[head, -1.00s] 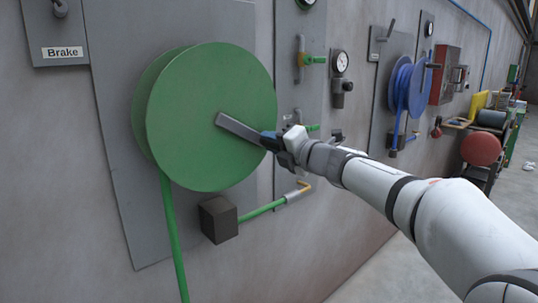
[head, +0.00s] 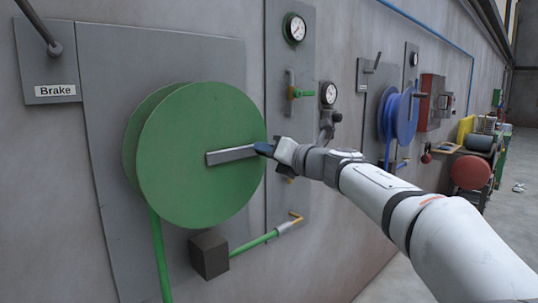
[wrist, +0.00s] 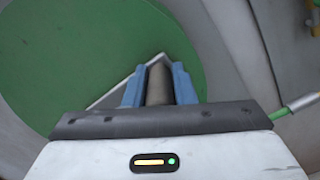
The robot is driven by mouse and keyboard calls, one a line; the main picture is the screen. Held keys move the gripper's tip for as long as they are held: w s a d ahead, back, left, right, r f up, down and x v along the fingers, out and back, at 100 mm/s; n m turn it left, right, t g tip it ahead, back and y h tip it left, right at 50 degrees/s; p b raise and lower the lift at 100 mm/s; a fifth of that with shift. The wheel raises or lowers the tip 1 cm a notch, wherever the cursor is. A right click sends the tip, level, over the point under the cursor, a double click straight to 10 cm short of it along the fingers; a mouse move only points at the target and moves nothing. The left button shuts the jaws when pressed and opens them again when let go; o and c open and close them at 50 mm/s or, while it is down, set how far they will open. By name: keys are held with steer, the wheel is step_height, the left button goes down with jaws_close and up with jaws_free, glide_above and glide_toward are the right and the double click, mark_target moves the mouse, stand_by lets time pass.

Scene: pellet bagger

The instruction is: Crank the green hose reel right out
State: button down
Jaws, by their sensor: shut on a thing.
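The green hose reel (head: 200,185) is mounted on a grey wall panel, with its green hose (head: 160,255) hanging down from its left side. Its grey crank arm (head: 230,156) points right and slightly up across the reel's face. My gripper (head: 264,149) is at the arm's outer end, at the reel's right edge. In the wrist view its blue fingers (wrist: 159,88) are shut around the crank's grey-brown handle (wrist: 159,84), with the green reel face (wrist: 60,60) behind. The fingers hide the handle in the head view.
A lever on a plate labelled Brake (head: 54,86) is at the upper left. A dark box (head: 209,254) with a green pipe sits below the reel. A blue reel (head: 398,116) is farther along the wall.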

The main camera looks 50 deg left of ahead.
steer(key=shift+r, duration=0.1)
steer(key=c, duration=1.2)
jaws_free()
steer(key=d+b, duration=0.1)
steer(key=d, duration=0.6)
steer(key=shift+d+b, duration=0.3)
steer(key=shift+d, duration=0.05)
